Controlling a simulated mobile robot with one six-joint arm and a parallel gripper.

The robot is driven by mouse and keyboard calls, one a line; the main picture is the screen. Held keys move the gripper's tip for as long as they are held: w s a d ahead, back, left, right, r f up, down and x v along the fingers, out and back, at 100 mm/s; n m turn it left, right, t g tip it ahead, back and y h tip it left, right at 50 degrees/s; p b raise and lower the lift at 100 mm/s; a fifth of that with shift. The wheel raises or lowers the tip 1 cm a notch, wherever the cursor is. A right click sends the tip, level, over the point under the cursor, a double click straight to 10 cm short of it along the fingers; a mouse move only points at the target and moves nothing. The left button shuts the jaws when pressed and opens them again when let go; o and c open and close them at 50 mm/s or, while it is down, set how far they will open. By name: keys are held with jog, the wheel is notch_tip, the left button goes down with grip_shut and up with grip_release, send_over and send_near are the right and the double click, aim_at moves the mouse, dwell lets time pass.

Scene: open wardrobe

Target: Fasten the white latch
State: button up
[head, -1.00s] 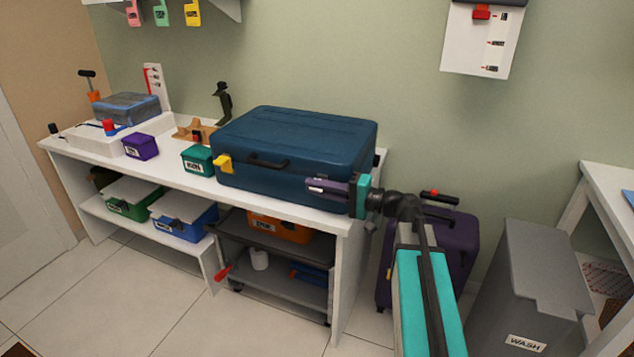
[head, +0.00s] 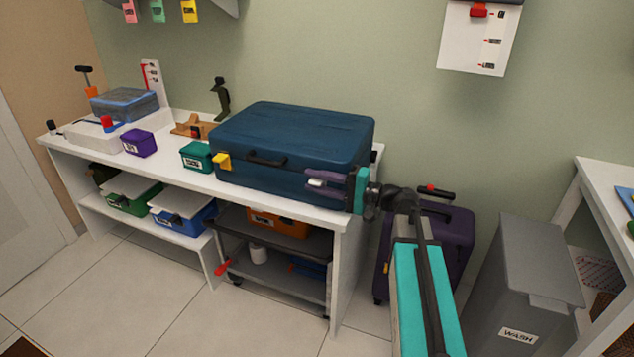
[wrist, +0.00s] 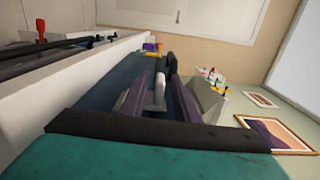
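The blue suitcase (head: 290,140) lies flat and closed on the white bench. A small white latch (head: 317,183) shows on its front face near the right end, partly hidden by my gripper. My gripper (head: 318,184) reaches in from the right, its purple fingers above and below the latch. In the wrist view the white latch (wrist: 159,88) stands between the two fingers of my gripper (wrist: 160,94), with narrow gaps showing on both sides. The fingers look open; contact is not clear. A yellow latch (head: 222,162) sits on the suitcase's front left.
A green box (head: 196,156) and a purple box (head: 139,143) stand left of the suitcase on the bench (head: 180,174). A purple suitcase (head: 452,245) and a grey wash bin (head: 525,280) stand on the floor to the right. The floor in front is clear.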

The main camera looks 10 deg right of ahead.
jog(key=shift+s+d, duration=0.1)
dwell(0.3)
jog(key=v, duration=1.3)
jog(key=shift+s+d+p, duration=0.2)
jog(key=shift+d+p, duration=0.05)
jog(key=shift+p, duration=0.05)
jog(key=shift+s, duration=0.1)
